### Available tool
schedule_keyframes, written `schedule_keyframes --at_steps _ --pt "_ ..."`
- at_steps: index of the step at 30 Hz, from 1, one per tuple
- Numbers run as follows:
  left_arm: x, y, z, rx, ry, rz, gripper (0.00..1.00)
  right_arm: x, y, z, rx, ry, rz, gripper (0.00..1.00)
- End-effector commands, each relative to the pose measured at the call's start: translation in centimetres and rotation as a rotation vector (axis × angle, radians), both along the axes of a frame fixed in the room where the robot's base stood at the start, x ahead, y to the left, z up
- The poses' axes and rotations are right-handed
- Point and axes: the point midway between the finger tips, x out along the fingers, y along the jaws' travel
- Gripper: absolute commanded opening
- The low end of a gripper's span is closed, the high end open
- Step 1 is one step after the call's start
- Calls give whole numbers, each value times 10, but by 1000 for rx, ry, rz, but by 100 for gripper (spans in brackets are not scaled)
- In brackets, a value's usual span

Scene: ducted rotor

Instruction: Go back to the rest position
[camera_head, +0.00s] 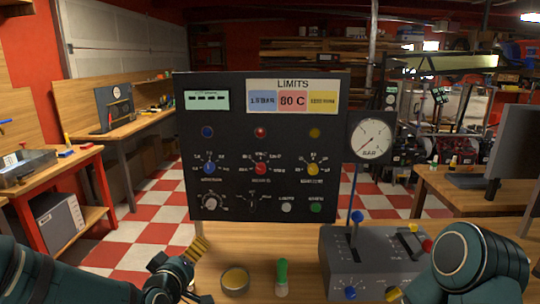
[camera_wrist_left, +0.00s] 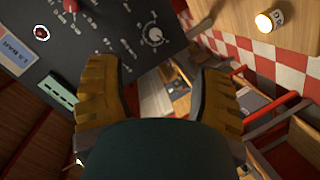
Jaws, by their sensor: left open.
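My left gripper (camera_head: 198,250) is low in front of the dark control panel (camera_head: 335,150), near the panel's lower left corner. In the left wrist view its two yellow-padded fingers (camera_wrist_left: 165,95) are apart, with nothing between them. The panel (camera_wrist_left: 105,70) shows tilted beyond the fingers there. My right arm fills the lower right of the head view, where its gripper cannot be made out.
A BAR gauge (camera_head: 371,138) stands above the box. Side tables (camera_head: 130,126) stand left, on a red-and-white checked floor.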

Motion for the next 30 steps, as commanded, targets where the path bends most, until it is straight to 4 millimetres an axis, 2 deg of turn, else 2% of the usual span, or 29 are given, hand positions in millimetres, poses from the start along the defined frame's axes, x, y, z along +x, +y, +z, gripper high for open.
schedule_keyframes --at_steps 1,5,6,8,9,12,15,18,21,24,30 --pt "-4 -8 -30 21 73 -32 66 0 0 0 0 0 0 47" --pt "-26 -28 -105 91 265 -134 66 0 0 0 0 0 0 47" --pt "-36 -34 -130 114 329 -173 66 0 0 0 0 1 0 47" --pt "-55 -44 -166 148 427 -236 66 -1 0 0 0 1 0 47" --pt "-69 -51 -189 172 492 -282 66 0 0 0 0 1 0 47" --pt "-109 -65 -241 223 645 -403 66 0 0 0 0 1 0 47" --pt "-150 -75 -279 263 771 -517 66 0 0 0 0 1 0 47" --pt "-182 -81 -303 292 862 -605 66 0 0 0 0 1 0 47" --pt "-202 -84 -316 307 915 -661 66 0 0 0 0 1 0 47" --pt "-211 -84 -321 313 938 -686 66 0 0 0 0 1 0 47" --pt "-211 -84 -321 314 939 -688 66 0 0 0 0 1 0 47"
